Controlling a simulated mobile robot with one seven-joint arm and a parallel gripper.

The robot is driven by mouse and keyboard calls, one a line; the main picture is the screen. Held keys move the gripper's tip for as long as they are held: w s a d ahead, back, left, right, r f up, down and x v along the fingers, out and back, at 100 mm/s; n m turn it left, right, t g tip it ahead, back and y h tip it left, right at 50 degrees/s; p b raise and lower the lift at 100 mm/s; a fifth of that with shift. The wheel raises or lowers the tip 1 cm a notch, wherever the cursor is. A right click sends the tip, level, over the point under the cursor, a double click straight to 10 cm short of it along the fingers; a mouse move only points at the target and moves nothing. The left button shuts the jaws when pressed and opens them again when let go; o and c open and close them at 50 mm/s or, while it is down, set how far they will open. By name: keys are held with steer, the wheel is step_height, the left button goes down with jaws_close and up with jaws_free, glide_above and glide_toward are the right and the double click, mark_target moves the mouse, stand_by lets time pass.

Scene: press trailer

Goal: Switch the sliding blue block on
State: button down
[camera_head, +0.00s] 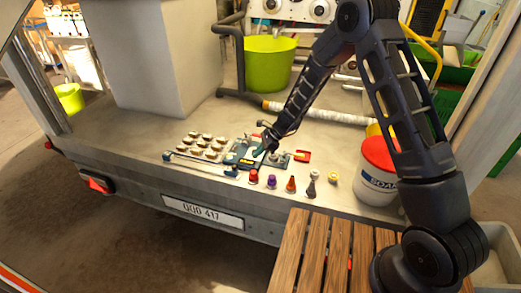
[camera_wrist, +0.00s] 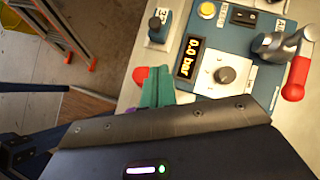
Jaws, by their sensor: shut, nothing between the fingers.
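A dark blue block (camera_wrist: 158,27) on a small base marked with a digit stands beside the instrument panel in the wrist view. In the head view, what looks like the same block (camera_head: 231,172) is at the near end of a long thin bar. My gripper (camera_wrist: 157,88) has teal fingers that sit together with nothing between them. It is over the panel's near edge, apart from the block in the wrist view. In the head view my gripper (camera_head: 259,150) is low over the panel. I cannot tell which way the block is set.
The blue panel (camera_wrist: 238,45) has a "0.0 bar" display (camera_wrist: 187,57), a round knob (camera_wrist: 225,75), a black switch (camera_wrist: 244,16) and a red-handled lever (camera_wrist: 296,78). Several coloured knobs (camera_head: 291,185) line the trailer's front. A white bucket (camera_head: 377,175) stands to the right.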

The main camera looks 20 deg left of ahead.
mark_target(235, 169)
steer(key=x, duration=0.4)
steer(key=shift+s+a+f, duration=0.1)
steer(key=shift+a+f, duration=0.15)
steer(key=shift+f, duration=0.05)
steer(key=a, duration=0.1)
steer(key=s+a, duration=0.1)
steer(key=shift+s+a+f, duration=0.2)
steer(key=shift+a+f, duration=0.15)
steer(key=shift+f, duration=0.05)
steer(key=shift+s+a+f, duration=0.1)
steer(key=shift+s+a, duration=0.15)
steer(key=shift+a, duration=0.25)
steer(key=shift+a, duration=0.15)
steer(key=a, duration=2.3)
steer(key=d, duration=0.1)
steer(key=w+d, duration=0.1)
steer(key=w+d+r, duration=0.1)
steer(key=d, duration=0.1)
steer(key=shift+w+r, duration=0.1)
steer(key=v, duration=0.9)
steer(key=shift+r, duration=0.2)
